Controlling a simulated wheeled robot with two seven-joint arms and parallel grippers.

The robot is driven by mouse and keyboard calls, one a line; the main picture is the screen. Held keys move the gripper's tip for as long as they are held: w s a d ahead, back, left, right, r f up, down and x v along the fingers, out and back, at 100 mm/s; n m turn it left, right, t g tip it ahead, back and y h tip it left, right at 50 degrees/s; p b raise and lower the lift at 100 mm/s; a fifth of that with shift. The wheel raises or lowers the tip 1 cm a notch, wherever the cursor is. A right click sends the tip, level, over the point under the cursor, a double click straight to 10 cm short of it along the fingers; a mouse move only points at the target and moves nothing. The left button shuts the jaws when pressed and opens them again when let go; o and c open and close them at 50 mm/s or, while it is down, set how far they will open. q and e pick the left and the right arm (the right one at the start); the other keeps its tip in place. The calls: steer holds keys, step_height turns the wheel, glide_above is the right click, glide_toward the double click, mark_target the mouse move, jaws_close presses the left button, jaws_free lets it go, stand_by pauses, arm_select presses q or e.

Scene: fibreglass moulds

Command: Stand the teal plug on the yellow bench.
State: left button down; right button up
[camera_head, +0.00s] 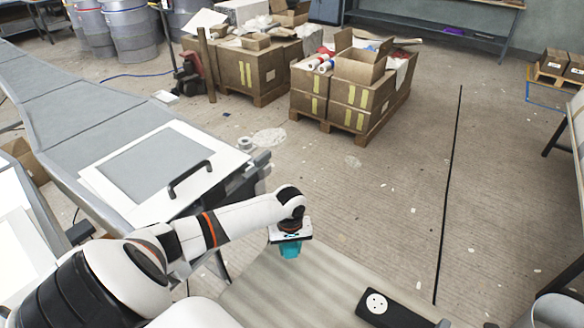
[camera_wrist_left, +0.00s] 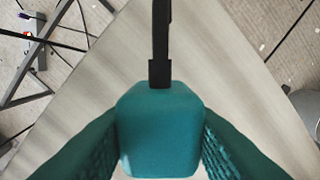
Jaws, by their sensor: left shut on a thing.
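The teal plug (camera_head: 290,251) is held below my left gripper (camera_head: 290,241), at the far part of a pale beige bench top (camera_head: 285,292). In the left wrist view the plug (camera_wrist_left: 160,128) is a rounded block between the two finger pads of my left gripper (camera_wrist_left: 160,150), which is shut on it. The bench top (camera_wrist_left: 228,60) shows behind it. I cannot tell whether the plug touches the bench. The bench looks beige rather than clearly yellow. My right gripper is not in view.
A black box (camera_head: 400,314) with a white round face lies at the bench's near right. A grey bench with a white framed panel (camera_head: 140,172) stands left. Cartons on pallets (camera_head: 345,108) stand behind on open floor. The bench top around the plug looks clear.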

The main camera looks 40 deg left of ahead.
mark_target(290, 255)
arm_select(q)
steer(key=shift+f, duration=1.7)
steer(key=shift+f, duration=0.2)
steer(key=c, duration=0.9)
jaws_free()
step_height(290, 255, up, 12)
steer(key=shift+r, duration=0.25)
steer(key=shift+d+f, duration=0.1)
